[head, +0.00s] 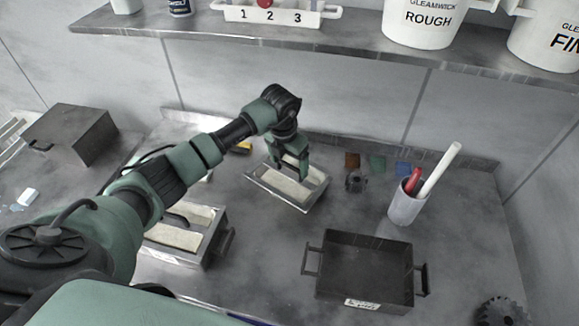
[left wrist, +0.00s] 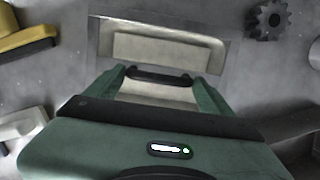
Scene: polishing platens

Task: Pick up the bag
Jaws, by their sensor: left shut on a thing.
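My left gripper (head: 292,174) is over a metal-framed platen (head: 258,178) with a cream pad on the grey bench. In the left wrist view, the left gripper (left wrist: 157,84) has its two green fingers at either end of a black handle (left wrist: 158,75). It is shut on this handle, which crosses the cream pad (left wrist: 168,48). The fingers hide part of the platen in the head view. I cannot tell whether the platen touches the bench. I cannot make out a bag in either view. My right gripper is not in view.
A second cream platen (head: 178,236) sits in a metal holder at the left. A dark open tray (head: 364,262) stands in front right, a grey cup (head: 406,207) with a red and a white stick behind it. A dark gear (head: 356,182) lies near the platen. White buckets (head: 424,24) stand on a shelf.

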